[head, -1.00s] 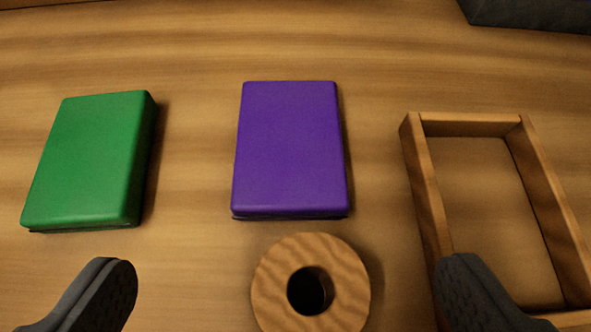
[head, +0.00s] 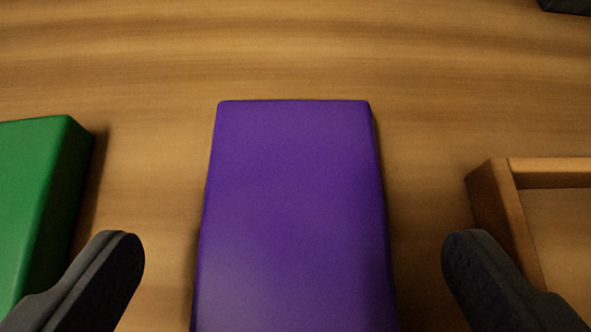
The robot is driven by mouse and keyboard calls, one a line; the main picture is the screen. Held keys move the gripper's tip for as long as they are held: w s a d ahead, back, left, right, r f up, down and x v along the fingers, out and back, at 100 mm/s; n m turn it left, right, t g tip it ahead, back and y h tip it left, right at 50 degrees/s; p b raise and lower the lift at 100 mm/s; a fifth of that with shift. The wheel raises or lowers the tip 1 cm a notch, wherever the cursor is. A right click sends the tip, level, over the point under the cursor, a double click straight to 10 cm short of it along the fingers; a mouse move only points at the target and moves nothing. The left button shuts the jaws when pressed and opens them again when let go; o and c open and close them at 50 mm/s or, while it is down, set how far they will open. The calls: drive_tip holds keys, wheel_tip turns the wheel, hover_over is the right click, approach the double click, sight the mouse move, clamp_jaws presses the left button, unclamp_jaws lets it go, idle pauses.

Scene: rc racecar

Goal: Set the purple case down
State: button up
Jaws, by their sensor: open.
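The purple case (head: 293,210) lies flat on the wooden surface in the middle of the head view, its near end cut off by the bottom edge. My gripper (head: 293,252) is open, with one dark finger to the left of the case and one to the right. A gap shows between each finger and the case, so neither appears to touch it.
A green case (head: 30,200) lies at the left edge, close to my left finger. An open wooden tray (head: 492,205) stands at the right, partly behind my right finger. A dark object (head: 566,5) shows at the top right corner. The wood beyond the purple case is clear.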

sight(296, 210)
drive_tip(key=shift+x, duration=1.75)
drive_tip(key=c, duration=1.2)
drive_tip(key=shift+r, duration=0.1)
